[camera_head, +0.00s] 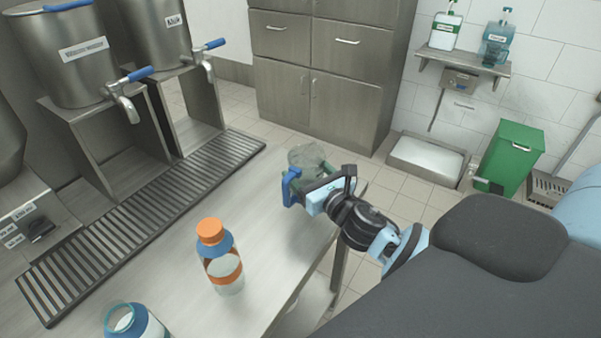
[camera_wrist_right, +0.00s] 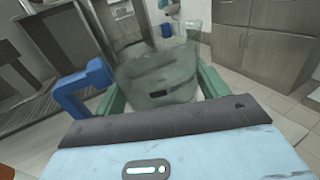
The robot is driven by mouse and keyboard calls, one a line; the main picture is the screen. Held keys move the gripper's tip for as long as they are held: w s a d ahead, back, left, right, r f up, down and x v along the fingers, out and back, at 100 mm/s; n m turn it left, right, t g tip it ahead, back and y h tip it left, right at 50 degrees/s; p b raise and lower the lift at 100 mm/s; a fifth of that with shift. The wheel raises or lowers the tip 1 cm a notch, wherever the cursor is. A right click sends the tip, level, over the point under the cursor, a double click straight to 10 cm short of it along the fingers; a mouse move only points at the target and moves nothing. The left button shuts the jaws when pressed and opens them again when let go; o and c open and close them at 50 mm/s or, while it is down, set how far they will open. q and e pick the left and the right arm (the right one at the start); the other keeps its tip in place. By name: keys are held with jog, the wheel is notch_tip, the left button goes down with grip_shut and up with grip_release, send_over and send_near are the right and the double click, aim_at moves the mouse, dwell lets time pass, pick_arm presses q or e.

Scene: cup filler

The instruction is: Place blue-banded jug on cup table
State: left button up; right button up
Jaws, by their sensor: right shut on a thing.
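My right gripper (camera_head: 309,188) is shut on a clear grey-green jug (camera_head: 304,158) with a blue handle, near the far right corner of the pale table (camera_head: 270,220). In the right wrist view the jug (camera_wrist_right: 160,75) sits between the green fingers (camera_wrist_right: 160,95), its blue handle (camera_wrist_right: 80,92) pointing left. I cannot tell whether its base touches the tabletop, and no separate blue band can be made out on it. My left gripper is not in view.
A blue bottle with an orange cap (camera_head: 221,262) stands on the near part of the table, and an open blue vessel (camera_head: 140,322) is at the bottom edge. A drip grate (camera_head: 150,215) lies along the left, below steel dispensers (camera_head: 85,60). The tabletop between grate and gripper is clear.

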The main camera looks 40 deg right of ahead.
jog(key=shift+w+d+f, duration=0.1)
jog(key=shift+w+d, duration=0.15)
jog(key=shift+w, duration=0.8)
jog(key=shift+w+d+f, duration=0.1)
jog(key=shift+w+d, duration=0.1)
jog(key=shift+w, duration=0.8)
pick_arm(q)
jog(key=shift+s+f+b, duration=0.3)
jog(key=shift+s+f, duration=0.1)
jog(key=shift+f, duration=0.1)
pick_arm(e)
jog(key=shift+w+f, duration=0.15)
jog(key=shift+f, duration=1.65)
jog(key=shift+f, duration=0.1)
jog(key=shift+f, duration=0.15)
jog(key=o, duration=1.3)
